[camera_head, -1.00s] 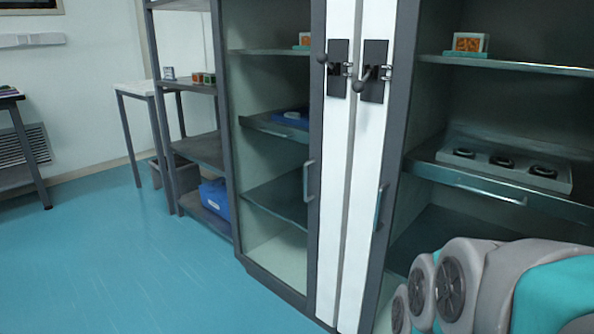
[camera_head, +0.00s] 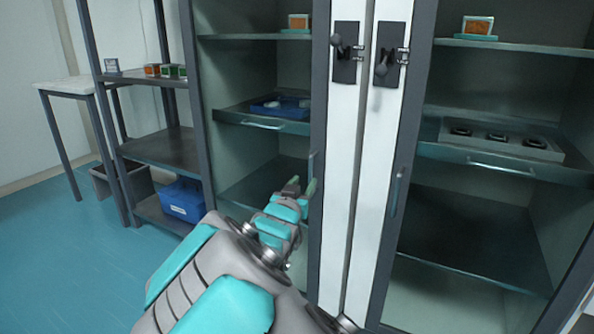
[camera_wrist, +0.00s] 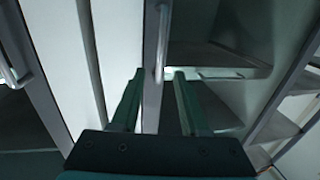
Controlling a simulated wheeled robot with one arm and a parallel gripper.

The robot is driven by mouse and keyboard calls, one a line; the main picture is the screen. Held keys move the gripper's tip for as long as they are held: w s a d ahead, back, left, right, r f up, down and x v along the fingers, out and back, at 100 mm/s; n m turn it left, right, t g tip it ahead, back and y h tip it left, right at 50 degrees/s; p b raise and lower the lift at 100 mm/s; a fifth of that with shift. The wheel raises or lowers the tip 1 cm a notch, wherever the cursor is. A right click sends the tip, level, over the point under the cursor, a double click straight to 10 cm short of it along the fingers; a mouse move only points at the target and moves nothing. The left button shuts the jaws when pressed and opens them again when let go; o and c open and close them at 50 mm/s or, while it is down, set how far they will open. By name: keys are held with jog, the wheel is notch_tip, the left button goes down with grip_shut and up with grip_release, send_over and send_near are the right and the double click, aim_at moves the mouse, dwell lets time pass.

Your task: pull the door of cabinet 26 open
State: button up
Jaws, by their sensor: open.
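Two tall grey cabinets stand side by side, and no number is readable on either. The left cabinet's door (camera_head: 318,120) looks shut, its contents showing through it, with a vertical bar handle (camera_head: 312,172) on its right edge. My gripper (camera_head: 301,187) is open at this handle. In the wrist view the handle (camera_wrist: 162,42) lies between the two fingertips of my gripper (camera_wrist: 160,74), but I cannot tell whether it is touched. The right cabinet's handle (camera_head: 397,192) is to the right; it also shows in the wrist view (camera_wrist: 12,60).
White panels (camera_head: 346,130) with two black latches (camera_head: 346,52) (camera_head: 391,55) lie between the cabinet interiors. An open shelf rack (camera_head: 165,150) with a blue bin (camera_head: 182,200) stands left, beside a white-topped table (camera_head: 66,84). The floor (camera_head: 60,240) at left is clear.

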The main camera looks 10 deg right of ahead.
aim_at(310, 171)
jog(key=shift+x, duration=3.9)
jog(key=shift+r, duration=0.2)
jog(key=shift+c, duration=0.4)
grip_shut()
